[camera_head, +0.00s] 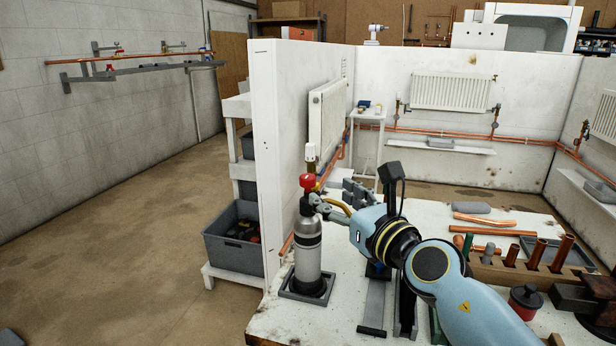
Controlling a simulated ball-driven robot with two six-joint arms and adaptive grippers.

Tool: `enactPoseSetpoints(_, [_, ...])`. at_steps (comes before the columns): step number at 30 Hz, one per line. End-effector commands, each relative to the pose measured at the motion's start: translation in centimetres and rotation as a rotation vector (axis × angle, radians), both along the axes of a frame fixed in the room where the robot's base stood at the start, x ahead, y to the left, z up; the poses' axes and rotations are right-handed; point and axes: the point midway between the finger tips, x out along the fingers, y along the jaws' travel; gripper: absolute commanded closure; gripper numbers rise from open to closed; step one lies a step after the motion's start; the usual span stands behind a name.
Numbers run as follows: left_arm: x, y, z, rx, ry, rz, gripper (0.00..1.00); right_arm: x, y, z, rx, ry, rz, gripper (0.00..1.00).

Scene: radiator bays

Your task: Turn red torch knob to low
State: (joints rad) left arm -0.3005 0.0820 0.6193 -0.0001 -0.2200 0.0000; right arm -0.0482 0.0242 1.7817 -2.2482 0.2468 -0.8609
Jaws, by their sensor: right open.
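The torch (307,250) is a grey cylinder with a dark band, standing upright in a dark square holder (306,287) at the table's left edge. Its red knob (307,181) sits near the top, below a white-capped part (311,153) that may belong to the radiator pipe behind. My right gripper (325,203) is open beside the torch's neck, just right of and below the red knob. Its fingers partly overlap the torch head, and I cannot tell whether they touch it. The knob's setting is too small to read. My left gripper is not in view.
A white partition wall (268,130) stands close behind and left of the torch. A grey crate (232,250) sits on shelves at left.

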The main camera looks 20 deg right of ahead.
Motion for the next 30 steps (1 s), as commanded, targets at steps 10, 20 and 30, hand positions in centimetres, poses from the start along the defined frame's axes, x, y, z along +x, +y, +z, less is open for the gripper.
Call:
enactPoseSetpoints(10, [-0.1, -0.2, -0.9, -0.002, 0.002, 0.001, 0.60, 6.5, 1.3, 0.0, 0.006, -0.003, -0.001, 0.47])
enactPoseSetpoints(20, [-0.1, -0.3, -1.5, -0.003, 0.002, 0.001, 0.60, 9.8, 1.9, 0.0, 0.007, -0.001, -0.001, 0.47])
enactPoseSetpoints(30, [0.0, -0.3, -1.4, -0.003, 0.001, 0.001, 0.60, 9.9, 1.9, 0.1, 0.007, -0.001, -0.002, 0.57])
